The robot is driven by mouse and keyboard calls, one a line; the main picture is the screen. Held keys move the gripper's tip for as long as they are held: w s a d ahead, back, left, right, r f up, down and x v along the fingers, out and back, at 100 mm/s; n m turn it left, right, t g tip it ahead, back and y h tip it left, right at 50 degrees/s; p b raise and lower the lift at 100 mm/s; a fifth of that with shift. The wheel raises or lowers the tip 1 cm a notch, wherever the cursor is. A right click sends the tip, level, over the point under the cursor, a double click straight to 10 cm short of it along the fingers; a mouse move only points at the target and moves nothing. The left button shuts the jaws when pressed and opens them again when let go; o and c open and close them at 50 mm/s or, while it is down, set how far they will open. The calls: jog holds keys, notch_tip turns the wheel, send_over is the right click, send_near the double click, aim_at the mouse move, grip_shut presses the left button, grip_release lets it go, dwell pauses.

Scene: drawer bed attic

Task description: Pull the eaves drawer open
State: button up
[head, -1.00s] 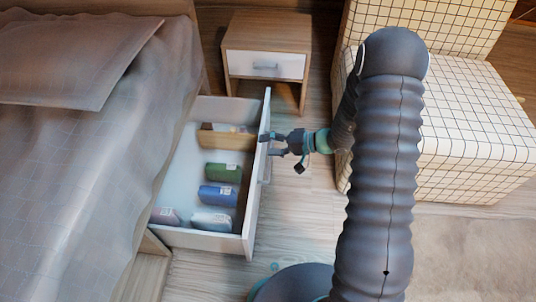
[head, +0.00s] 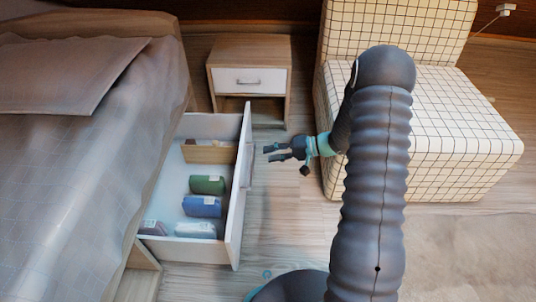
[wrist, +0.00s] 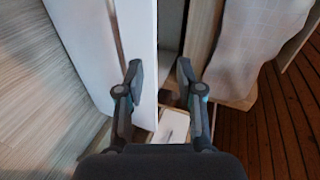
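The eaves drawer (head: 243,185) stands pulled out from under the bed, its white front facing right. Inside lie a green bundle (head: 207,185), a blue bundle (head: 203,206), pale bundles (head: 195,230) and a wooden divider (head: 210,153). My gripper (head: 268,153) is open and empty, a short way to the right of the drawer front and apart from it. In the wrist view, my two fingers (wrist: 158,82) are spread, with the white drawer front (wrist: 90,40) behind and left of them. The drawer handle is hard to make out.
The bed (head: 75,160) is on the left. A small nightstand (head: 249,80) with a white drawer stands behind the eaves drawer. A checked chair (head: 460,130) is at the right, beside my arm. Wooden floor between drawer and chair is clear.

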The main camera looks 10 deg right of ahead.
jog(key=f+v, duration=0.1)
jog(key=v, duration=0.7)
jog(key=shift+w+d+b, duration=0.15)
jog(key=shift+d+b, duration=0.25)
jog(key=shift+d, duration=0.25)
dwell(0.5)
